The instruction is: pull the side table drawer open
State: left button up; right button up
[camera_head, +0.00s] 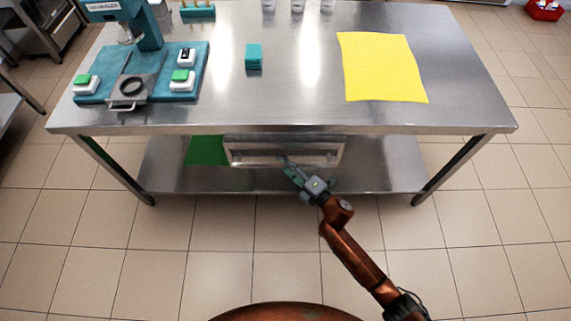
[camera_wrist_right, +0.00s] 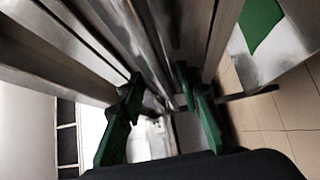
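A metal drawer (camera_head: 240,153) is under the steel table's top, in the middle. Its wide front faces me and looks closed, though the tabletop hides its upper part. My right gripper (camera_head: 286,163) reaches the drawer front from below right. In the right wrist view, the green fingers of the right gripper (camera_wrist_right: 158,92) stand apart, on either side of a long metal bar or edge that runs away between them. I cannot tell whether either finger touches it. My left gripper is not in view.
The steel table (camera_head: 290,115) has a lower shelf (camera_head: 375,180) with a green sheet (camera_head: 206,150) left of the drawer. On top are a teal machine (camera_head: 140,30), a teal block (camera_head: 253,57) and a yellow cloth (camera_head: 382,68). The tiled floor in front is clear.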

grip_shut()
dwell(0.4)
